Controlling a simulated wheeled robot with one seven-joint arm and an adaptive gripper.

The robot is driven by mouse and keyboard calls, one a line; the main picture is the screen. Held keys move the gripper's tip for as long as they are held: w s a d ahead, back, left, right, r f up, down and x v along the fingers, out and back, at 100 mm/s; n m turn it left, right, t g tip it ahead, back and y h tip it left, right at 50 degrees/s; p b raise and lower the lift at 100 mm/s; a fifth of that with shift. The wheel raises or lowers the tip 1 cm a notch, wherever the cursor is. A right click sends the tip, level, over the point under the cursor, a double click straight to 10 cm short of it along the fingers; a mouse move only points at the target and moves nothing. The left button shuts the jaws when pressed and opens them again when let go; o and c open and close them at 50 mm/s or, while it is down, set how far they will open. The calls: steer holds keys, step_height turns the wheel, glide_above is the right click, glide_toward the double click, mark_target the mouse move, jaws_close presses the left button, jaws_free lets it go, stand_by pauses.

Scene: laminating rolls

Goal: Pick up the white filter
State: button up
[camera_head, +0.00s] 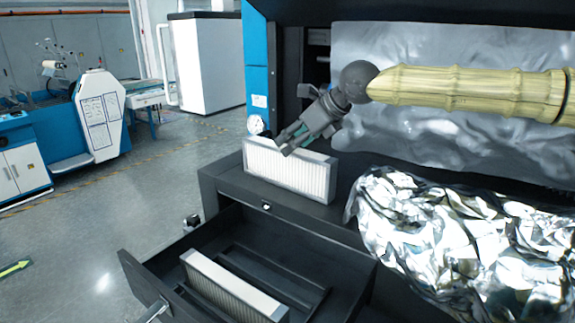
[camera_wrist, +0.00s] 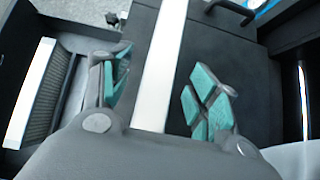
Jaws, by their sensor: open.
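A white pleated filter (camera_head: 289,170) stands upright on its long edge on top of the black cabinet. My gripper (camera_head: 287,142) is above its top edge, tilted down to the left, with its fingers apart. In the wrist view, my gripper (camera_wrist: 160,88) has its teal finger pads on either side of the filter's white top edge (camera_wrist: 163,70), with gaps on both sides.
The open black drawer (camera_head: 165,277) juts out below the cabinet top (camera_head: 232,186). Crumpled silver foil (camera_head: 450,235) is heaped to the right of the filter. A blue machine post (camera_head: 257,60) with a gauge (camera_head: 255,124) stands behind it.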

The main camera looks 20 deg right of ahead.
mark_target(286, 167)
steer(key=shift+p+x, duration=1.15)
steer(key=shift+x, duration=1.25)
steer(key=shift+d+f, duration=0.1)
steer(key=shift+d, duration=0.1)
steer(key=c, duration=1.2)
steer(key=shift+c, duration=0.7)
